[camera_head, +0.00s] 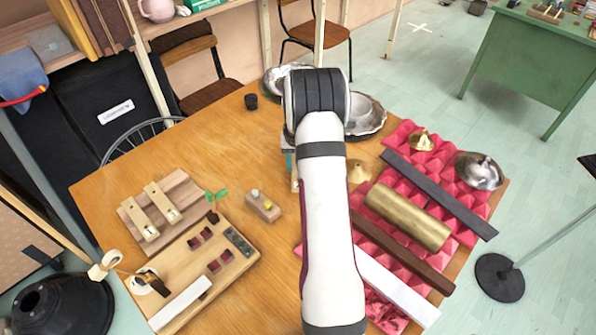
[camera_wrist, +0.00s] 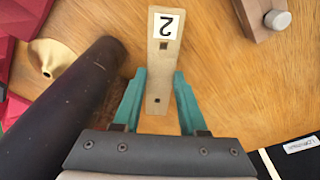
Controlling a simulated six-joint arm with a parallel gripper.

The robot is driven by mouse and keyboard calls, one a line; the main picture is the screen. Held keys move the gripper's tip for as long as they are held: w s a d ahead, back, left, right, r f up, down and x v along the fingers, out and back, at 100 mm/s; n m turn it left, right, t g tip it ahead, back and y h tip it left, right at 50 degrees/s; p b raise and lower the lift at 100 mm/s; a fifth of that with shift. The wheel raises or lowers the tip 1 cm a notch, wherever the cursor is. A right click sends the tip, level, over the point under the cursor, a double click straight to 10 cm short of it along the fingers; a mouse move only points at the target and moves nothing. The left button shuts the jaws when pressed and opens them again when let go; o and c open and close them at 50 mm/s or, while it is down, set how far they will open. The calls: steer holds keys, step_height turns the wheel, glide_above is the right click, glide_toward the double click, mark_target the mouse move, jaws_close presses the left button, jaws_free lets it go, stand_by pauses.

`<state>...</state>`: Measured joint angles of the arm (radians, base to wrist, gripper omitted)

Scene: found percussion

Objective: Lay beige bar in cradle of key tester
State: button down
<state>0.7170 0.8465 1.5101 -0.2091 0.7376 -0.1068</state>
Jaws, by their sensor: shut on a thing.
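My gripper shows in the wrist view (camera_wrist: 158,100) as two teal fingers shut on the sides of a beige bar (camera_wrist: 158,63). The bar is flat, with two dark holes and a white "2" label at its far end. In the head view my arm hides most of the gripper and bar. The key tester (camera_head: 237,276) appears to be the light wooden board at lower left. It carries red pads (camera_head: 214,267) in pairs, which look like its cradle, and no bar lies across them. A dark panel (camera_head: 239,242) is beside the pads.
A white bar (camera_head: 181,303) lies on the board's front part. Behind it, a wooden rack (camera_head: 183,187) holds two beige bars (camera_head: 163,200). A small knobbed block (camera_head: 262,207) stands right of the board. Red foam (camera_head: 405,135) on the right carries bars, a brass tube (camera_head: 408,216) and bells.

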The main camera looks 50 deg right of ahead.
step_height(320, 180, up, 14)
steer(key=s+a+f+n+y, duration=0.1)
steer(key=s+a+n, duration=0.3)
steer(key=a, duration=0.7)
steer(key=s+a+f+n, duration=0.1)
steer(key=s+a+n, duration=0.35)
steer(key=a, duration=0.55)
steer(key=shift+n+t, duration=0.25)
steer(key=shift+t, duration=0.05)
steer(key=w+a+f, duration=0.2)
steer(key=a, duration=0.1)
steer(key=w+a+f, duration=0.2)
steer(key=a, duration=0.1)
steer(key=w+a+f, duration=0.2)
steer(key=a, duration=0.1)
steer(key=shift+w+a+f, duration=0.15)
steer(key=shift+a+f, duration=0.1)
steer(key=shift+f, duration=0.1)
steer(key=shift+w+a+f, duration=0.1)
steer(key=shift+a+f, duration=0.05)
steer(key=shift+f, duration=0.95)
steer(key=shift+w+a+f, duration=0.1)
steer(key=shift+f, duration=1)
steer(key=shift+c, duration=2.3)
jaws_free()
steer(key=shift+f, duration=0.1)
